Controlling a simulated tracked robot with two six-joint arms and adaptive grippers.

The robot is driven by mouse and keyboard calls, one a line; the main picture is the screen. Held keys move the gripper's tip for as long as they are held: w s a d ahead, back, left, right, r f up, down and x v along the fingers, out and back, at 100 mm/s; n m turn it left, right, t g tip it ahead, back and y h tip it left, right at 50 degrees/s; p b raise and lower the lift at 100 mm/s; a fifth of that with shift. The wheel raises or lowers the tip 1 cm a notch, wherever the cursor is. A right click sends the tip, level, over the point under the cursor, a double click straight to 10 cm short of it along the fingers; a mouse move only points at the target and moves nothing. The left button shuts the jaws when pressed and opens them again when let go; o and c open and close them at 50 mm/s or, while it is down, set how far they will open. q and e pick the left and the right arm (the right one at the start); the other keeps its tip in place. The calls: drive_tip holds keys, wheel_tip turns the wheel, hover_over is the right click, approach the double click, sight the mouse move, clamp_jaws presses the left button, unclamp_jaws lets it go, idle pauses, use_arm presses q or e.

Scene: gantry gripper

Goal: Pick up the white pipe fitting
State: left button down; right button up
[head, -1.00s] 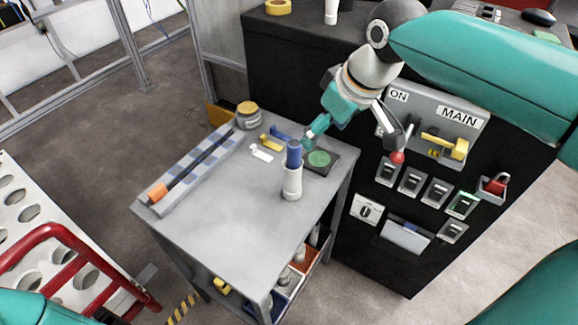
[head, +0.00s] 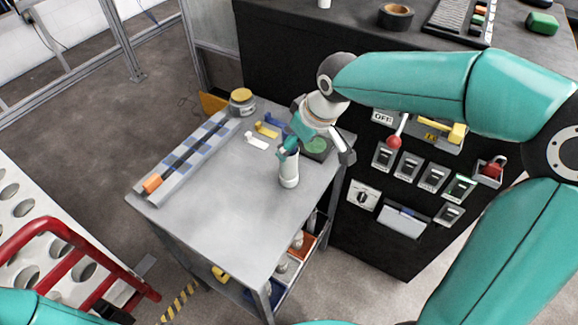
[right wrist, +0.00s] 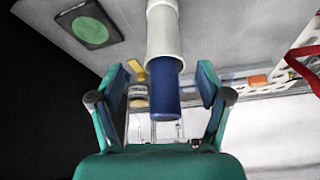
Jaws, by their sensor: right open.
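The white pipe fitting (head: 289,170) stands upright on the grey cart top, near its right side. In the right wrist view the fitting (right wrist: 164,35) shows at the top centre, with its blue end part (right wrist: 166,92) pointing towards my gripper. My right gripper (head: 317,153) is beside and above the fitting in the head view and hides the blue end there. In the right wrist view its fingers are spread either side of the blue part, with visible gaps, and hold nothing. My left gripper is out of view.
The cart top (head: 235,210) is clear at the front. A green disc on a dark plate (head: 316,146) lies behind the fitting. Small white (head: 257,142) and yellow (head: 266,130) pieces lie nearby. A black cabinet with a red-knobbed lever (head: 394,142) stands right.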

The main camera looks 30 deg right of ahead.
sight(289, 166)
drive_tip(key=x, duration=0.4)
drive_tip(key=shift+a+f, duration=0.1)
drive_tip(key=shift+a, duration=0.1)
clamp_jaws()
idle(0.3)
